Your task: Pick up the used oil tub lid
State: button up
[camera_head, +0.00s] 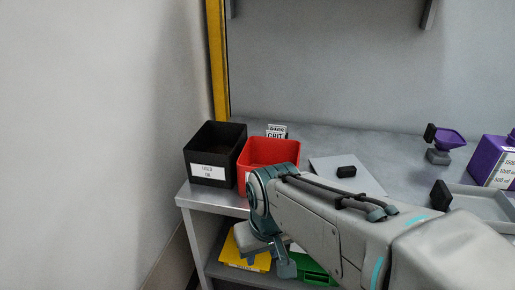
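The black tub (215,151) stands at the left end of the bench, with a white label that seems to read "USED OIL". Its top is open. A flat grey square plate with a black block handle, which looks like the lid (368,181), lies on the bench right of the red bin. My arm crosses in front of the lid's near side. My gripper (265,250) hangs low at the bench's front edge, below and left of the lid and apart from it. Its fingertips are partly hidden, and whether it is open or shut is unclear.
A red bin (268,152) stands beside the black tub, with a small printed card (276,131) behind it. A purple funnel (450,139), a purple jug (491,160) and a grey tray (485,202) are at the right. Yellow (258,263) and green (312,273) items sit on the lower shelf.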

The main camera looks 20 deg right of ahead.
aim_at(347, 170)
jog(key=z, duration=3.4)
jog(key=i, duration=0.15)
jog(key=u, duration=4)
jog(key=i, duration=0.7)
jog(key=z, duration=0.25)
